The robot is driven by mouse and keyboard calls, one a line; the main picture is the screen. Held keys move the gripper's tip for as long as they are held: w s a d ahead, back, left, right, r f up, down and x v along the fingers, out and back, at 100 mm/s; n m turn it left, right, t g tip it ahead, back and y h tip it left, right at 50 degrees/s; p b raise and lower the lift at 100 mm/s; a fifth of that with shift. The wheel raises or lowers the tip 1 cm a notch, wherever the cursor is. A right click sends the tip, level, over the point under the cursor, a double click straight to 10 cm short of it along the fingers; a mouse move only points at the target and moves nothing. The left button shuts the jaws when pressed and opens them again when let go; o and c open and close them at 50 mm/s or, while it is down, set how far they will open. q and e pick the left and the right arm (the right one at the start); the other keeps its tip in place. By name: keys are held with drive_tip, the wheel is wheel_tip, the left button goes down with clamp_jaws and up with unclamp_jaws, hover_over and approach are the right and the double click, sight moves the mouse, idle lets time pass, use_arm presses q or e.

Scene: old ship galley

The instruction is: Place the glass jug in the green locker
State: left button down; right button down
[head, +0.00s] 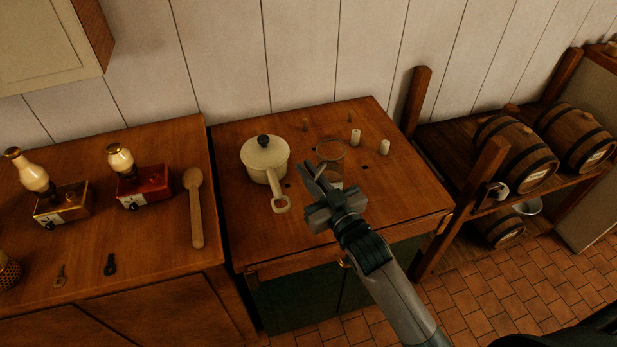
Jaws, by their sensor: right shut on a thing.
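The glass jug (331,152) is clear and hard to make out; its round rim shows above the middle wooden cabinet top. My right gripper (318,177) comes in from the lower right and is shut on the jug, covering part of its near side. I cannot tell whether the jug's base touches the wood. The green locker (290,303) is the dark green front below this top, with a small brass knob near its upper edge. Its doors look shut, and my arm hides part of it. My left gripper is out of view.
A cream lidded saucepan (263,158) stands left of the jug, its handle toward me. Two small pale cylinders (384,146) stand to the right. The left counter holds two coffee grinders (144,187) and a wooden spoon (195,207). Barrels (517,152) lie on a right-hand rack.

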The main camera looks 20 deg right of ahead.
wheel_tip(320, 180, down, 2)
drive_tip(key=shift+f, duration=0.1)
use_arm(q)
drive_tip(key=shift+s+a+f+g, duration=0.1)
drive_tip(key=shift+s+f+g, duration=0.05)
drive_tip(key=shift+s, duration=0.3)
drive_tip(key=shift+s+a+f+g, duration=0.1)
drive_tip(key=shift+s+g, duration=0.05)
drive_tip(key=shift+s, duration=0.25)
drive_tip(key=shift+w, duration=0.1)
use_arm(e)
drive_tip(key=c, duration=2.2)
unclamp_jaws()
drive_tip(key=shift+f, duration=0.15)
drive_tip(key=o, duration=0.3)
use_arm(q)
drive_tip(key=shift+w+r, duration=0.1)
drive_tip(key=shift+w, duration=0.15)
use_arm(e)
drive_tip(key=shift+o, duration=0.2)
